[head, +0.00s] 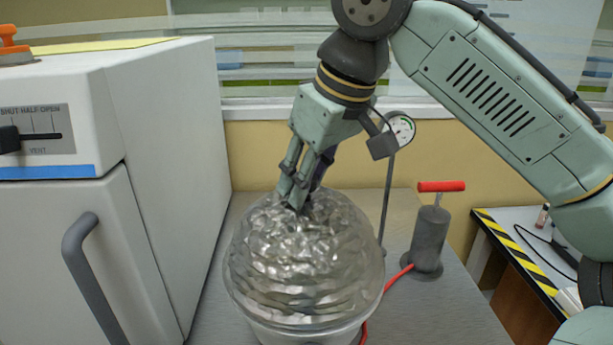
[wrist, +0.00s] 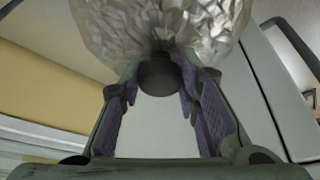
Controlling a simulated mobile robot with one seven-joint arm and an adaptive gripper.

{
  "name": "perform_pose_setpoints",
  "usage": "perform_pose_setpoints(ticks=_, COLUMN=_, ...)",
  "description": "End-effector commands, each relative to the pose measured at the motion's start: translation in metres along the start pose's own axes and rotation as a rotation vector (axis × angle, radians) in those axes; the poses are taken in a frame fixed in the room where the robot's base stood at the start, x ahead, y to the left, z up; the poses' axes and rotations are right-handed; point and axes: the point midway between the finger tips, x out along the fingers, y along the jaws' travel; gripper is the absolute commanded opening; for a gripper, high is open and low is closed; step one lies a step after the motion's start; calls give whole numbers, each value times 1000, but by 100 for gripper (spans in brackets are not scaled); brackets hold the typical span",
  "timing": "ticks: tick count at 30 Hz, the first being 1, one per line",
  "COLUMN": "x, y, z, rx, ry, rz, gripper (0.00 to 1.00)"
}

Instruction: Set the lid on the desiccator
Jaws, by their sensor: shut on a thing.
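The desiccator lid (head: 300,265) is a crumpled-looking silvery dome with a clear rim, roughly level in the head view. Its silvery surface also fills the top of the wrist view (wrist: 160,22). My gripper (head: 296,197) comes down on the top of the dome from above. In the wrist view its purple-padded fingers are on either side of the lid's dark knob (wrist: 158,72), and the gripper is shut on it. The pale desiccator body (head: 300,336) shows just under the lid, mostly hidden by it. I cannot tell whether rim and body touch.
A white oven-like cabinet (head: 165,150) with a grey handle stands close on the left. A gauge (head: 403,130) on a thin post and a grey pump (head: 430,240) with a red handle stand to the right. A red hose (head: 398,278) runs from the pump. The front right bench is clear.

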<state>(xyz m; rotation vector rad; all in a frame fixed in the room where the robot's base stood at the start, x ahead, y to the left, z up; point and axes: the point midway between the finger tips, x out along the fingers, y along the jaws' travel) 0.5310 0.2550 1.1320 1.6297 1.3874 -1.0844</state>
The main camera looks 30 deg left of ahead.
Motion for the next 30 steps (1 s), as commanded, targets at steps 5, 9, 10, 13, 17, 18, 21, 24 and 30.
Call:
perform_pose_setpoints(ticks=5, x=-2, y=0, z=-1, rx=0, ry=2, rz=0, gripper=0)
perform_pose_setpoints(ticks=9, x=-1, y=0, z=0, rx=0, ry=2, rz=0, gripper=0)
perform_pose_setpoints(ticks=10, x=-1, y=0, z=0, rx=0, ry=2, rz=0, gripper=0)
perform_pose_setpoints(ticks=13, x=1, y=0, z=0, rx=0, ry=2, rz=0, gripper=0)
perform_pose_setpoints(ticks=17, x=3, y=0, z=1, rx=1, ry=2, rz=0, gripper=0)
perform_pose_setpoints(ticks=18, x=4, y=0, z=2, rx=1, ry=2, rz=0, gripper=0)
perform_pose_setpoints(ticks=21, x=6, y=0, z=2, rx=1, ry=2, rz=0, gripper=0)
perform_pose_setpoints(ticks=24, x=7, y=0, z=3, rx=1, ry=2, rz=1, gripper=0)
perform_pose_setpoints(ticks=30, x=9, y=0, z=4, rx=1, ry=2, rz=1, gripper=32)
